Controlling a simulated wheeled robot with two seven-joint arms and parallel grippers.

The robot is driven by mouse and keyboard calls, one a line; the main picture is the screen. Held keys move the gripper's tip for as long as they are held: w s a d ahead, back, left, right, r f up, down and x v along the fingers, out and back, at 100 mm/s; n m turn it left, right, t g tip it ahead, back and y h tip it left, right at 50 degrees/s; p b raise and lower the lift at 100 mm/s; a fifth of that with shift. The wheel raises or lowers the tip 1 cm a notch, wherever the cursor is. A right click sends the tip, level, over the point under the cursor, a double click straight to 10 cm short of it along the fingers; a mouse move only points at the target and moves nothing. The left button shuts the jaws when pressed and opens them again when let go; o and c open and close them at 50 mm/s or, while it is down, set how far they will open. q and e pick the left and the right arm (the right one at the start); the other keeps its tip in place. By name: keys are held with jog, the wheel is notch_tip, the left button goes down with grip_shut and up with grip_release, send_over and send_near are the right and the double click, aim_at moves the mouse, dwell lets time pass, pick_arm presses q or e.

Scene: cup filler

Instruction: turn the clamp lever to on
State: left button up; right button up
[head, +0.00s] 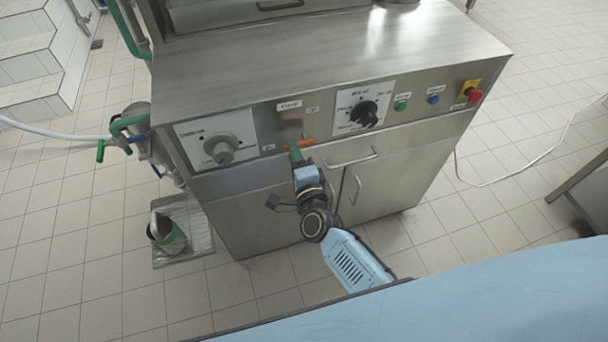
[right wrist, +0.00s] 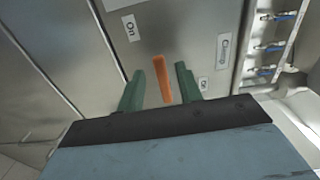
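The clamp lever (head: 304,143) is a small orange bar on the steel front panel of the machine, lying nearly level in the head view. In the right wrist view the lever (right wrist: 162,80) shows between the two green fingers of my right gripper (right wrist: 159,69), with a gap on each side. The right gripper (head: 296,152) is open, close in front of the panel. An "On" label (right wrist: 129,27) and an "Off" label (right wrist: 203,86) sit apart near the lever, as does the "Clamp" label (right wrist: 222,50). The lever's pivot cannot be made out. My left gripper is out of view.
A grey knob (head: 221,149) is left of the lever, a black knob (head: 364,113) right of it. Green and blue buttons and a red emergency stop (head: 474,96) are farther right. A door handle (head: 351,159) juts out close to the right gripper.

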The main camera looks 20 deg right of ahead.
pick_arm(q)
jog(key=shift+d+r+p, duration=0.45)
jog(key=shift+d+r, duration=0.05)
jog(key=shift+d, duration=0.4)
pick_arm(e)
jog(key=s, duration=1.2)
jog(key=shift+d, duration=0.2)
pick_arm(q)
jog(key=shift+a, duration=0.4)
pick_arm(e)
jog(key=s+d+f+n+g+y, duration=0.1)
jog(key=s+f+n+g, duration=0.4)
jog(key=f, duration=0.7)
jog(key=s+d+f+n+g+y, duration=0.1)
jog(key=s+d+f+n+g, duration=0.15)
jog(key=s+f+n, duration=0.7)
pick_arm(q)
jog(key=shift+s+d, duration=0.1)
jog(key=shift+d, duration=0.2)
pick_arm(e)
jog(key=s+d+f+n+g+h, duration=0.1)
jog(key=s+d+f+g, duration=0.3)
jog(key=s+f, duration=0.4)
jog(key=s+d+f+n+g+h, duration=0.1)
jog(key=s+d+f+n+g, duration=0.3)
jog(key=s, duration=0.8)
notch_tip(320, 180, down, 4)
jog(key=shift+s+d+r+g+h, duration=0.1)
jog(key=shift+s+d+g+h, duration=0.25)
jog(key=shift+d+g, duration=0.55)
